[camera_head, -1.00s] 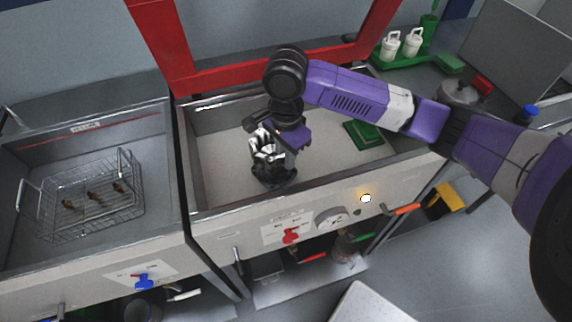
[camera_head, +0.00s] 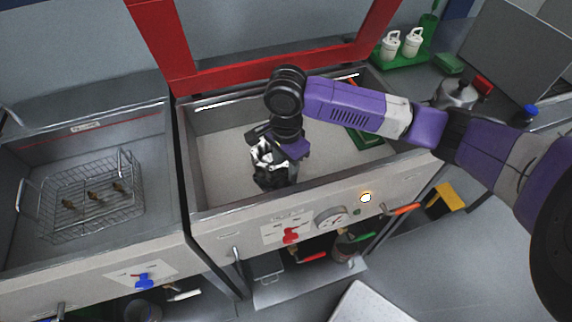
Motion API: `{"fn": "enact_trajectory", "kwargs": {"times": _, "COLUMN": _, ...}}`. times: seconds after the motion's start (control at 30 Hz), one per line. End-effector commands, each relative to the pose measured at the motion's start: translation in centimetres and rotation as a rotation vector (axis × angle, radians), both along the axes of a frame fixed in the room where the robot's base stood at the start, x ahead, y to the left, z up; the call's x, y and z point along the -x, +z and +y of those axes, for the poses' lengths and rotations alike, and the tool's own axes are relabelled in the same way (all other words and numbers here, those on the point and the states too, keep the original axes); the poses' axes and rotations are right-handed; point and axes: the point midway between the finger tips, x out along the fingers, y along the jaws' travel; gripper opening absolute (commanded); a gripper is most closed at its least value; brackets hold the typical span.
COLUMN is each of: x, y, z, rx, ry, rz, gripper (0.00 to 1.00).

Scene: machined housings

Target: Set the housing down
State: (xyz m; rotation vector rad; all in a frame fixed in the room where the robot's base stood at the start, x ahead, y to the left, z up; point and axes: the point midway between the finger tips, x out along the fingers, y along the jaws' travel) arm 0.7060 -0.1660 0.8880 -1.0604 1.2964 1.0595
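My gripper (camera_head: 269,176) points down inside the grey open basin (camera_head: 222,160) under the raised red frame, near its front wall. The gripper has silver and black parts. A dark shape shows at its lower end, low over the basin floor. I cannot tell whether this dark shape is the housing or only the fingers, nor whether it touches the floor. The finger gap is too small and dark to read. No housing stands out clearly elsewhere in the basin.
A green block (camera_head: 367,140) lies in the basin at right, partly behind my arm. The left basin holds a wire basket (camera_head: 82,200) with several small brown parts. The red frame (camera_head: 280,72) rises behind. The basin floor left of my gripper is clear.

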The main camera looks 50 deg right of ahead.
Motion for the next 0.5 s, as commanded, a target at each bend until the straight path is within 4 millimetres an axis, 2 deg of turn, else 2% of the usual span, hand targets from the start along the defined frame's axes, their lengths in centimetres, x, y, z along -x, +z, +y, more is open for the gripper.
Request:
{"fn": "enact_trajectory", "kwargs": {"times": 0.27, "x": 0.0, "y": 0.3, "z": 0.0, "rx": 0.001, "ry": 0.001, "rz": -0.001, "gripper": 0.39}}
{"fn": "enact_trajectory", "kwargs": {"times": 0.37, "x": -0.1, "y": 1.3, "z": 0.1, "rx": -0.002, "ry": 0.000, "rz": -0.001, "gripper": 0.39}}
{"fn": "enact_trajectory", "kwargs": {"times": 0.5, "x": -0.1, "y": 3.8, "z": 0.1, "rx": -0.001, "ry": 0.001, "rz": -0.003, "gripper": 0.39}}
